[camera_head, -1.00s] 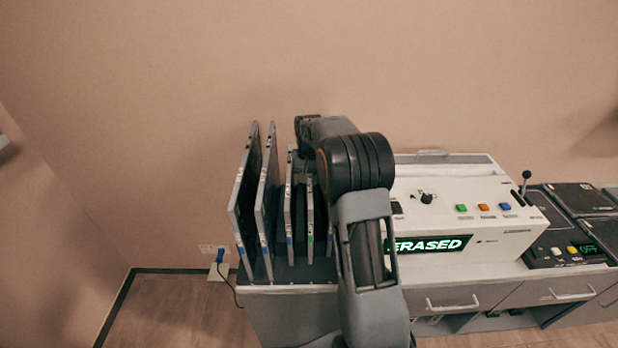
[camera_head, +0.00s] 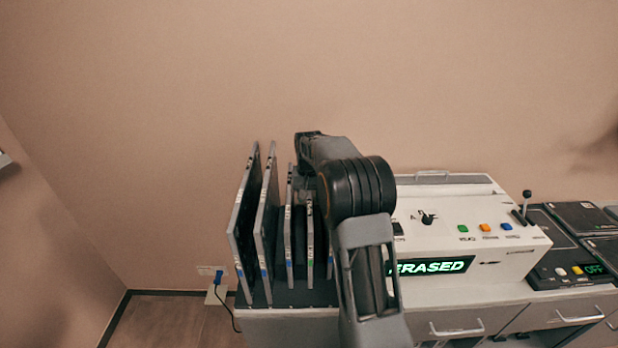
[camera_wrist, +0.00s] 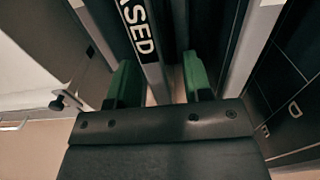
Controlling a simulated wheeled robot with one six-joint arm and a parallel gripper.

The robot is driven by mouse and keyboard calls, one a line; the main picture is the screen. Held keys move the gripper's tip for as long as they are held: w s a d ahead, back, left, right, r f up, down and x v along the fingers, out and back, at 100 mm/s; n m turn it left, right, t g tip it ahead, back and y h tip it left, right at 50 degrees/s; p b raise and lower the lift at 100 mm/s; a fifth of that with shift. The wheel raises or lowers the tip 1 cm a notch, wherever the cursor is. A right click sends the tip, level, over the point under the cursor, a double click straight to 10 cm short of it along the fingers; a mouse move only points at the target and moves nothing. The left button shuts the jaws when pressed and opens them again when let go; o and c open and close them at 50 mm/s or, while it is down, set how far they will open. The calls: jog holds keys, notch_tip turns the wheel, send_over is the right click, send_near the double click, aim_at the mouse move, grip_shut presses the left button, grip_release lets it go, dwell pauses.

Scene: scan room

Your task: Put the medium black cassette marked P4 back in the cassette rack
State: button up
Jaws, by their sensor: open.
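The cassette rack (camera_head: 285,297) stands left of the white machine and holds several upright grey-edged cassettes. Two taller ones (camera_head: 265,225) are on the left and shorter ones (camera_head: 309,245) are beside my arm. I cannot read a P4 mark on any of them. In the wrist view my gripper (camera_wrist: 160,82) is open, its two green fingers apart. A grey cassette edge (camera_wrist: 153,75) with a partly visible label ending in "SED" runs between the fingers; I cannot tell whether they touch it. In the head view my gripper is hidden behind my arm.
The white machine (camera_head: 470,235) with a lit "ERASED" display stands right of the rack. Dark panels (camera_head: 575,225) lie on the counter at far right. A wall socket with a blue plug (camera_head: 217,277) is left of the rack. The wall rises behind.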

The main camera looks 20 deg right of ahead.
notch_tip(320, 180, up, 12)
jog(key=shift+r, duration=0.2)
dwell(0.5)
notch_tip(320, 180, up, 6)
jog(key=p, duration=0.6)
dwell(0.4)
